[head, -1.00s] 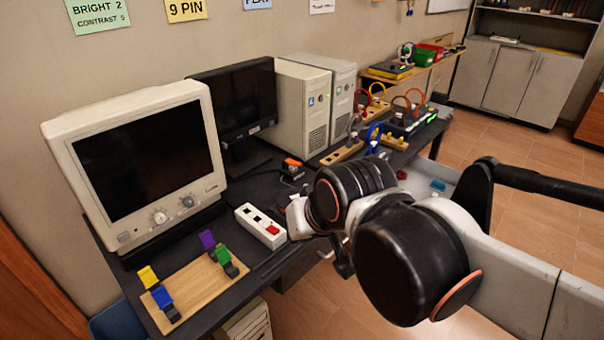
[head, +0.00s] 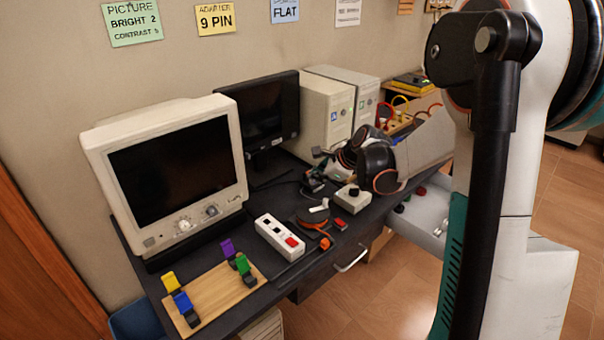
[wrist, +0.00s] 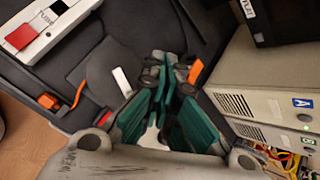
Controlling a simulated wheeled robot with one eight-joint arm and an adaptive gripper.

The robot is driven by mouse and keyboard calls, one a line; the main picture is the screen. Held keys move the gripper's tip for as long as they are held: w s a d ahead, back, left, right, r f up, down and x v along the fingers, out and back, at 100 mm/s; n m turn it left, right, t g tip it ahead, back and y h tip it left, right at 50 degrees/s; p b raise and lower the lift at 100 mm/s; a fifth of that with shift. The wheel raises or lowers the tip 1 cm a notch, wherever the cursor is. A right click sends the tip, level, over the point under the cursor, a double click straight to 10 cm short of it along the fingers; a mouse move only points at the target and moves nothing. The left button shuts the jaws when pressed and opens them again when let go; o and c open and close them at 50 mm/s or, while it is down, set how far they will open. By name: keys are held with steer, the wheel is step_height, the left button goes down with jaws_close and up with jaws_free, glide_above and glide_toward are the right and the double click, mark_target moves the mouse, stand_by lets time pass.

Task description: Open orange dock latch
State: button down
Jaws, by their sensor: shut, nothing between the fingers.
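In the wrist view, my gripper (wrist: 168,72) has its dark teal fingers closed together with nothing between them. A small orange piece (wrist: 195,71), which looks like the dock latch, lies right beside the right fingertip; I cannot tell whether they touch. The dark dock body around it is mostly hidden by the fingers. In the head view, my arm reaches over the desk in front of the computer tower, and the orange latch cannot be made out there behind it. Whether the latch is raised or flat is unclear.
A white switch box (head: 279,237) with a red button, a grey knob box (head: 352,198) and an orange strap (head: 313,226) lie nearby on the dark desk. A CRT monitor (head: 172,170) stands left. A beige tower (wrist: 262,100) stands close right of my fingers.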

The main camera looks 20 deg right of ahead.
mark_target(317, 187)
steer(key=w+d+f+m+t, duration=0.1)
steer(key=w+d+f+m, duration=0.3)
steer(key=d+f+m, duration=0.3)
steer(key=d+f, duration=0.1)
steer(key=d, duration=0.2)
steer(key=shift+w+d+f+m+y+p, duration=0.2)
steer(key=shift+d+f+m+y+p, duration=0.1)
steer(key=shift+y, duration=0.1)
steer(key=b+x, duration=0.3)
steer(key=x, duration=0.7)
steer(key=shift+w+a+r, duration=0.1)
steer(key=shift+w+r, duration=0.05)
steer(key=shift+r, duration=0.05)
